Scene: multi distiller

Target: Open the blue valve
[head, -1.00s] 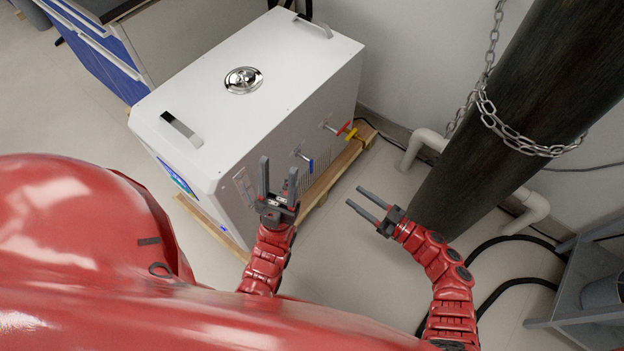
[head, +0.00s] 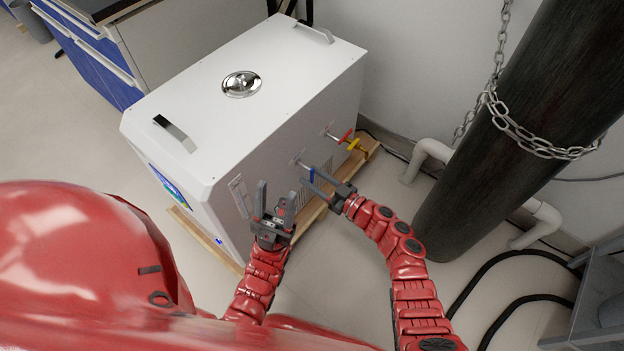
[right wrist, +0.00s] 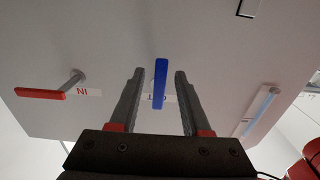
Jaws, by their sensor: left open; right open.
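The blue valve (head: 312,176) is a small lever handle on the side of the white machine (head: 262,140). In the right wrist view the blue valve (right wrist: 160,84) lies between the two open fingers, lengthwise along them, with no clear contact. My right gripper (head: 311,179) is open with its fingers on either side of the handle; it also shows in the right wrist view (right wrist: 158,85). My left gripper (head: 274,198) is open and empty, left of the blue valve, its fingers pointing up near the machine's side.
The machine stands on a wooden pallet (head: 362,160). A dark cylinder (head: 510,120) with a chain (head: 540,148) stands to the right.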

